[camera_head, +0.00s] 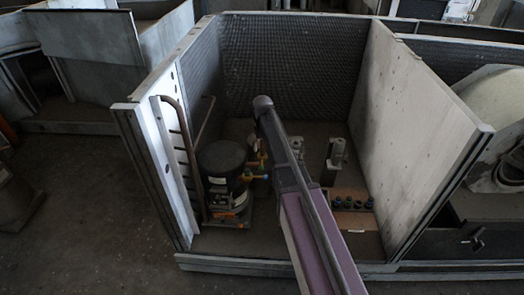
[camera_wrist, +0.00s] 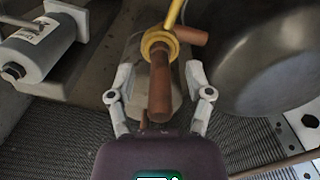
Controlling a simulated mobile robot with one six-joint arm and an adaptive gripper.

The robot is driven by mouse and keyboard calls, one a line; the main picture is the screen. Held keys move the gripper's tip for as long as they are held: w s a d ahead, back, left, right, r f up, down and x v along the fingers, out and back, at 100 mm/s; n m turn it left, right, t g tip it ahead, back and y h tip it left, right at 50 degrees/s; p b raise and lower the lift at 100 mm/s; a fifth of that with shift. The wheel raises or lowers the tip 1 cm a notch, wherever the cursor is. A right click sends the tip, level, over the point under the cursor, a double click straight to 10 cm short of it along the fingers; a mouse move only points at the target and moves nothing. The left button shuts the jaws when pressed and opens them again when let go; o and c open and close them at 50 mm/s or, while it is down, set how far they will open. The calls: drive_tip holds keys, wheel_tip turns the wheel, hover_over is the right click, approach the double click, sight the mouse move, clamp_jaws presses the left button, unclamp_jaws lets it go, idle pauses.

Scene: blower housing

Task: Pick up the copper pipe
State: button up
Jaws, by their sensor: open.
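In the wrist view, a short copper pipe (camera_wrist: 160,92) runs from a brass ring fitting (camera_wrist: 160,41) toward the camera. My gripper (camera_wrist: 160,76) is open, with one finger on each side of this pipe. Gaps show between the fingers and the pipe, so it is not gripped. A second copper stub goes off to the right behind the ring. In the head view, my purple arm reaches into the housing and my gripper cannot be made out. Bent copper tubing (camera_head: 186,135) stands along the housing's left wall.
A dark round vessel (camera_wrist: 270,55) is close on the right in the wrist view, and a grey cylinder (camera_wrist: 38,47) is at left. In the head view, a black compressor (camera_head: 222,165) stands inside pale housing walls (camera_head: 412,125). A tray of dark caps (camera_head: 350,218) is at right.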

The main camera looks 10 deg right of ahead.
idle(0.5)
clamp_jaws()
drive_tip(key=shift+r, duration=0.15)
wheel_tip(320, 180, up, 3)
drive_tip(key=p, duration=0.3)
drive_tip(key=shift+r+p, duration=0.1)
drive_tip(key=shift+p, duration=0.2)
drive_tip(key=shift+s+r+p, duration=0.1)
drive_tip(key=shift+r+p, duration=0.2)
drive_tip(key=s, duration=1.5)
drive_tip(key=shift+s+r+p, duration=0.4)
drive_tip(key=shift+r+p, duration=0.05)
